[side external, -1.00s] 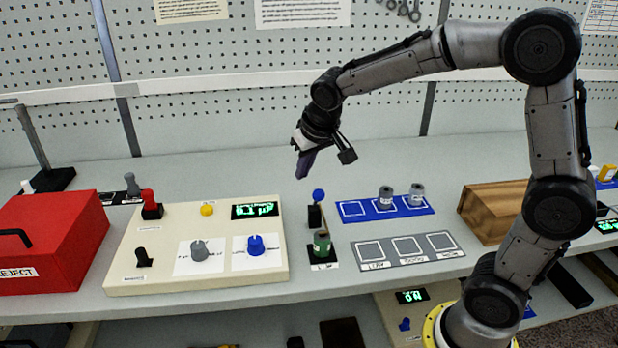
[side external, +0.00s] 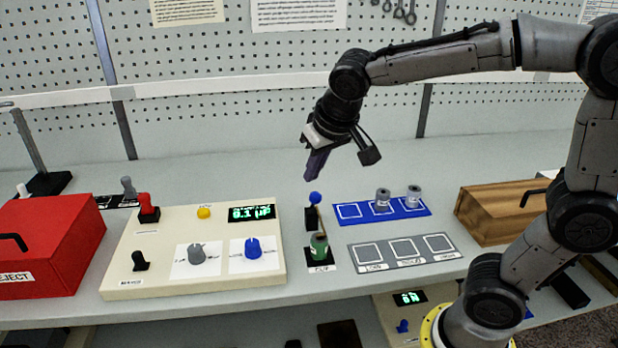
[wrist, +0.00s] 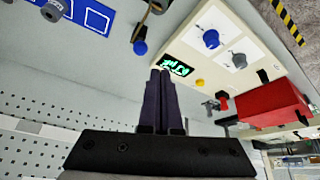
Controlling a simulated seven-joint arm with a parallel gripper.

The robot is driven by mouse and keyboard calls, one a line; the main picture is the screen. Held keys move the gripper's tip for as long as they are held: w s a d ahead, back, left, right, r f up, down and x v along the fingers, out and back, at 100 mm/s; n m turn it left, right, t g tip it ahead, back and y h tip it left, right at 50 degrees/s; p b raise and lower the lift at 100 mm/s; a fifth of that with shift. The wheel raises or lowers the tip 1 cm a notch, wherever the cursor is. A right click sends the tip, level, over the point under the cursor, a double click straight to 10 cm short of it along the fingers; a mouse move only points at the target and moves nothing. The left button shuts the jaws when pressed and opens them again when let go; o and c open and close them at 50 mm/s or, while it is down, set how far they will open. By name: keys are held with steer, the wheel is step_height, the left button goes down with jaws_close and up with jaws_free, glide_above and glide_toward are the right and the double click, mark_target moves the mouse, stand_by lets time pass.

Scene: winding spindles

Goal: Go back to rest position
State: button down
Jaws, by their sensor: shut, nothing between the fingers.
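My gripper (side external: 316,163) is in the air above the bench in the side view, above and behind the blue-knobbed lever. Its purple fingers point down and are together with nothing between them. In the wrist view the gripper fingers (wrist: 161,75) lie side by side, closed, with the panel display behind them. It touches nothing.
Below stand the cream control panel (side external: 130,270), the blue-knobbed lever (side external: 314,205) and a green spindle (side external: 319,243) at the clip. A blue tray (side external: 350,222) holds two grey spindles; the grey tray (side external: 375,265) is empty. A red box (side external: 50,235) and wooden box (side external: 490,215) flank them.

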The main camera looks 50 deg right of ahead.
steer(key=s+d+r+t, duration=0.1)
steer(key=s+d+r, duration=0.15)
steer(key=s, duration=0.85)
steer(key=s+a+f+n+y, duration=0.2)
steer(key=s+a+f+n, duration=0.1)
steer(key=s+f, duration=0.2)
steer(key=s, duration=0.2)
steer(key=shift+s+n, duration=0.3)
steer(key=shift+s, duration=0.1)
